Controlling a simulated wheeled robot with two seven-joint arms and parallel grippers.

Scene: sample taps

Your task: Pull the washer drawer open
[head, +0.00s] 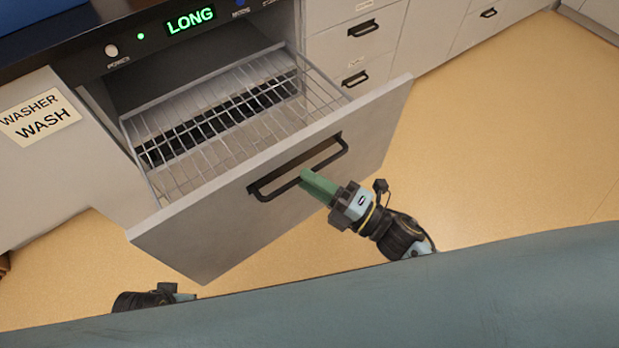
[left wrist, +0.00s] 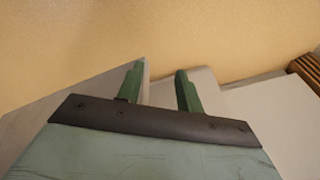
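The washer drawer (head: 270,215) is pulled out from the washer, with its wire rack (head: 225,125) showing inside. A dark bar handle (head: 299,168) is on its front panel. My right gripper (head: 308,178) is at the handle, its green fingers meeting the bar near the middle. The fingers look closed around the bar, though their tips are partly hidden. My left gripper (left wrist: 158,88) is open and empty in the left wrist view, its two green fingers apart. In the head view only a part of my left arm shows at the lower left.
The washer panel (head: 165,30) above the drawer shows a lit "LONG" display. A "WASHER WASH" label (head: 40,117) is on the left front. Closed drawers (head: 352,40) with dark handles stand to the right. The tan floor (head: 490,150) at right is clear.

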